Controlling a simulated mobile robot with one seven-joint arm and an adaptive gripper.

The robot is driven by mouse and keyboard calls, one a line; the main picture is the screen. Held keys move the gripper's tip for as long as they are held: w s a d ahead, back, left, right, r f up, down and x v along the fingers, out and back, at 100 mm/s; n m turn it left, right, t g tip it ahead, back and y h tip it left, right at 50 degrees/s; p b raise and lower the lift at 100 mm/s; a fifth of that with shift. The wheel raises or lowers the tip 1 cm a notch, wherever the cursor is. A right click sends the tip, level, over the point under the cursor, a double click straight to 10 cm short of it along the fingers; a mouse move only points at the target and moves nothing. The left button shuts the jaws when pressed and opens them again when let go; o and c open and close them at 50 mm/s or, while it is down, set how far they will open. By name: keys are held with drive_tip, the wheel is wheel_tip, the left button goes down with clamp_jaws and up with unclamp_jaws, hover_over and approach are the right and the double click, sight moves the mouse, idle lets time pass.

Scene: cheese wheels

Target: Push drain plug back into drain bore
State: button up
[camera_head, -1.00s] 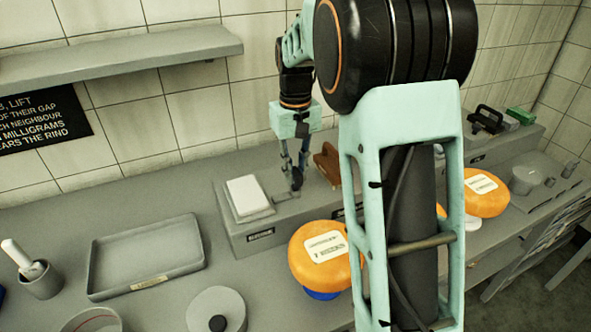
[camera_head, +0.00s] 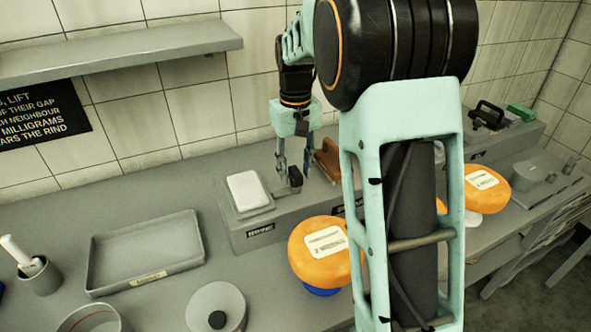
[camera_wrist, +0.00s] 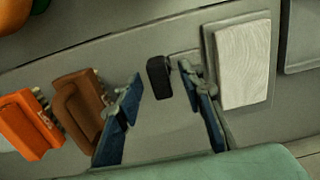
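My gripper (camera_wrist: 160,75) is open, its two blue fingers spread apart over the grey block. A small black piece (camera_wrist: 158,77) with a thin grey rod lies between the fingertips, with a gap on each side. This black piece also shows in the head view (camera_head: 295,177), beside the fingers at the back of the bench. It may be the drain plug, but I cannot tell for certain. No drain bore can be made out.
A white slab (camera_head: 248,190) lies on the block left of my gripper. Brown (camera_wrist: 86,107) and orange (camera_wrist: 32,125) pieces lie on the other side. An orange cheese wheel (camera_head: 318,268) stands in front.

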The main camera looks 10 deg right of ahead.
sight(296, 171)
wheel_tip(296, 171, up, 12)
drive_tip(key=shift+f, duration=0.15)
idle(0.4)
